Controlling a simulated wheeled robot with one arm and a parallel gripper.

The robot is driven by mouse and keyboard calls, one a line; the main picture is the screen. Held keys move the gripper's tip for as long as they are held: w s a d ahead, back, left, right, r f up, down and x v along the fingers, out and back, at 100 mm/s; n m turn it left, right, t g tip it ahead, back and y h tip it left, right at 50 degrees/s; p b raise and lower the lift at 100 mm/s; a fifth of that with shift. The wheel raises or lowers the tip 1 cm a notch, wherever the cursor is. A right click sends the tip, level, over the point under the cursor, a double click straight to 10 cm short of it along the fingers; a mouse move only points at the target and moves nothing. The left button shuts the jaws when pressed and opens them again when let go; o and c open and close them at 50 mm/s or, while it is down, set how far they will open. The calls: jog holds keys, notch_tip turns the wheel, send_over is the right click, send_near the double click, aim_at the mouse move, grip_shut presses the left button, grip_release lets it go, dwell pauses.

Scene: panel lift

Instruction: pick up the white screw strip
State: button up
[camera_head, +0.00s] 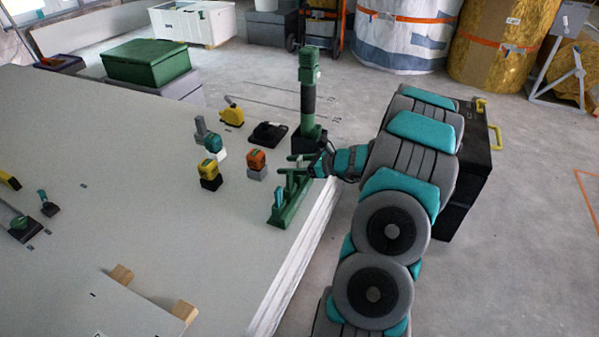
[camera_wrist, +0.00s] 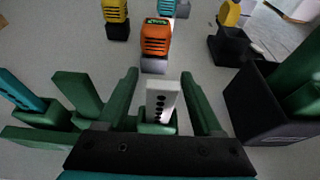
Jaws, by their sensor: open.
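The white screw strip (camera_wrist: 161,98) has a column of dark holes and stands upright in a green holder (camera_wrist: 158,127) in the wrist view. My gripper (camera_wrist: 160,75) is open, with one green finger on each side of the strip. Gaps show between the strip and both fingers, so they appear not to touch it. In the head view my gripper (camera_head: 293,174) is over the green rack (camera_head: 291,210) near the panel table's right edge. I cannot make out the strip there.
An orange tool (camera_head: 256,160) on a grey base stands just beyond the gripper, and a yellow tool (camera_head: 209,170) stands left of it. A green post (camera_head: 307,75) in a black box stands behind.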

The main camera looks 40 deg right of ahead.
grip_shut()
dwell(0.5)
